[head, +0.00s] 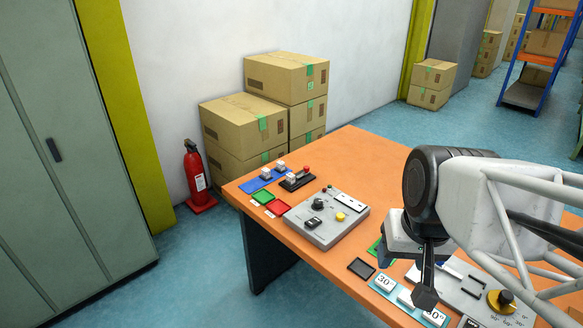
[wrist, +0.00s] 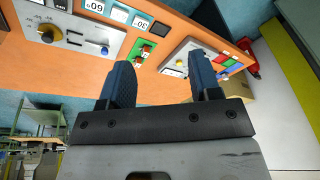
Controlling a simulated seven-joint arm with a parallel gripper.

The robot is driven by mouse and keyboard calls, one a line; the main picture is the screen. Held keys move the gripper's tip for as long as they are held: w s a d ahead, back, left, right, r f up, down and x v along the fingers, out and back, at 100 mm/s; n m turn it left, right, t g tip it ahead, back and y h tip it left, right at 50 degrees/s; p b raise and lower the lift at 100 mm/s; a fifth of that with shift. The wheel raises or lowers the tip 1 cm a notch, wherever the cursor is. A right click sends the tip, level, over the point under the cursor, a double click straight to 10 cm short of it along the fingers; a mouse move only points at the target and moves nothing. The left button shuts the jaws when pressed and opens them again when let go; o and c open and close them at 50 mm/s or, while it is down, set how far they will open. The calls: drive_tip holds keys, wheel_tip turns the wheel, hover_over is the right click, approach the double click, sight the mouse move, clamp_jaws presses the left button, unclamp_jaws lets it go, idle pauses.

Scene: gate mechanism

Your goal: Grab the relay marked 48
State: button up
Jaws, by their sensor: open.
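No marking 48 is legible in either view. Two small whitish blocks (head: 265,174) that could be relays sit on a blue plate (head: 253,185) at the table's far left end; any marks are too small to read. A green plate (wrist: 136,47) with small red and white parts shows in the wrist view; in the head view it is mostly hidden behind my gripper. My gripper (head: 406,277) is open above the right part of the table. In the wrist view its two dark blue fingers (wrist: 160,64) are spread with nothing between them.
A grey control box (head: 327,218) with a yellow button stands mid-table. Red (head: 261,196) and green (head: 277,207) trays lie left of it. A dark tray (head: 361,268), a 30° tile (head: 384,283) and a dial panel (head: 465,290) lie nearer. The orange table (head: 370,165) is clear behind.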

drive_tip(key=w+a+f+m+y, duration=0.25)
drive_tip(key=w+a+m, duration=0.2)
drive_tip(key=w, duration=0.75)
drive_tip(key=w+a+f+m+t+y, duration=0.1)
drive_tip(key=w+a+f+m+y, duration=0.25)
drive_tip(key=w, duration=0.95)
drive_tip(key=w+a+m+y, duration=0.3)
drive_tip(key=w+a+m, duration=0.25)
drive_tip(key=w, duration=0.65)
drive_tip(key=m+t, duration=0.6)
drive_tip(key=m, duration=0.7)
approach(291, 175)
drive_tip(key=x, duration=0.3)
drive_tip(key=shift+f, duration=0.2)
drive_tip(key=shift+x, duration=1.2)
drive_tip(key=shift+a, duration=0.15)
drive_tip(key=shift+x, duration=2.55)
